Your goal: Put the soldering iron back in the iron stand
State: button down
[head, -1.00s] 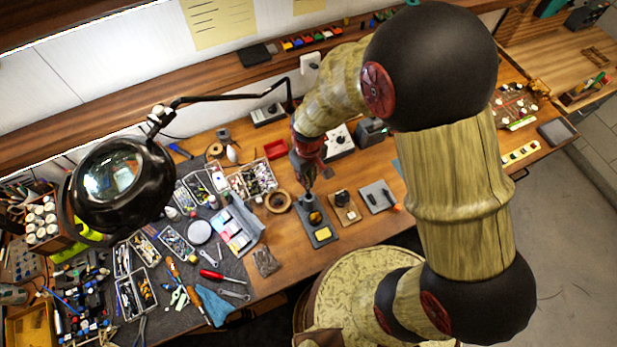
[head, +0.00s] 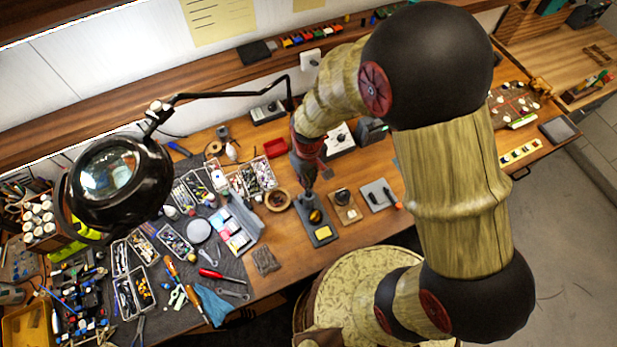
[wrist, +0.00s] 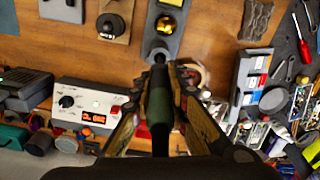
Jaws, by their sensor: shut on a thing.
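The soldering iron has a dark green handle (wrist: 158,106), seen in the wrist view between my fingers. My gripper (wrist: 159,82) is shut on it, with the iron's front end toward the stand. The iron stand (head: 322,240) has a dark grey base, a yellow sponge and a brass-coloured ball. In the wrist view the stand's ball (wrist: 164,24) shows just beyond the iron's front end. In the head view my gripper (head: 306,180) is over the back end of the stand. The stand's holder and the iron's tip are partly hidden, so I cannot tell whether they touch.
A brown roll of tape (head: 278,200) lies left of the stand. A small wooden block with a dark knob (head: 345,206) and a grey pad (head: 377,196) lie to its right. A white soldering station (wrist: 88,103) stands behind. A lamp (head: 115,172) hangs over the cluttered left side.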

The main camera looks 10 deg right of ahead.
jog(key=shift+f+b, duration=2.6)
jog(key=shift+f, duration=1.05)
jog(key=c, duration=1.6)
grip_release()
jog(key=shift+c, duration=0.2)
jog(key=shift+o, duration=0.8)
jog(key=shift+o, duration=1.2)
jog(key=shift+r+p, duration=3.05)
jog(key=shift+r, duration=1.5)
